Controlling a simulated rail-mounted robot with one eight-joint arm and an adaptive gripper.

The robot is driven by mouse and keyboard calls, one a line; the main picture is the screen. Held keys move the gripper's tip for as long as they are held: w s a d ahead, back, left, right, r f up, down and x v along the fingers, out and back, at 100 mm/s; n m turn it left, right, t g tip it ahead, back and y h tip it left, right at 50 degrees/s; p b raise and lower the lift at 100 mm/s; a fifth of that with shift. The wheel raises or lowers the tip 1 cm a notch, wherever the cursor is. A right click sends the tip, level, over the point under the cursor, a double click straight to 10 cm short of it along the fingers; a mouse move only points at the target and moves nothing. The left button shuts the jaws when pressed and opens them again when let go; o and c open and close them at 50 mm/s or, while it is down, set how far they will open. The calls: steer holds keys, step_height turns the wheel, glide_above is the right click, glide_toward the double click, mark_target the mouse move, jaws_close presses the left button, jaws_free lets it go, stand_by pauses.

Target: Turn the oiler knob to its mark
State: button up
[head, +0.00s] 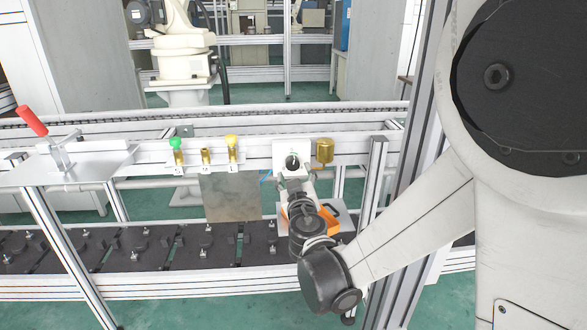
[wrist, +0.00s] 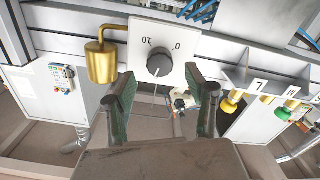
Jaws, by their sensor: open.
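The oiler knob (wrist: 160,64) is a dark round knob on a white dial plate (wrist: 148,30) in the wrist view. The plate carries the numerals 0 and 10, which appear upside down; I cannot make out clearly where the knob points. My gripper (wrist: 162,88) is open, with one dark finger on each side below the knob and nothing between them. I cannot tell whether a finger touches the plate. A brass oiler cup (wrist: 101,62) hangs on a pipe left of the plate. In the head view the white plate (head: 280,148) is partly covered by my wrist, and the cup (head: 325,151) is to its right.
Brass fittings with green (head: 175,143) and yellow (head: 231,140) tops stand on the rail left of the plate. A red-handled clamp (head: 33,122) is at far left. An orange item (head: 328,220) lies below my wrist, near the conveyor (head: 150,252).

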steer(key=s, duration=0.7)
steer(key=shift+d, duration=0.45)
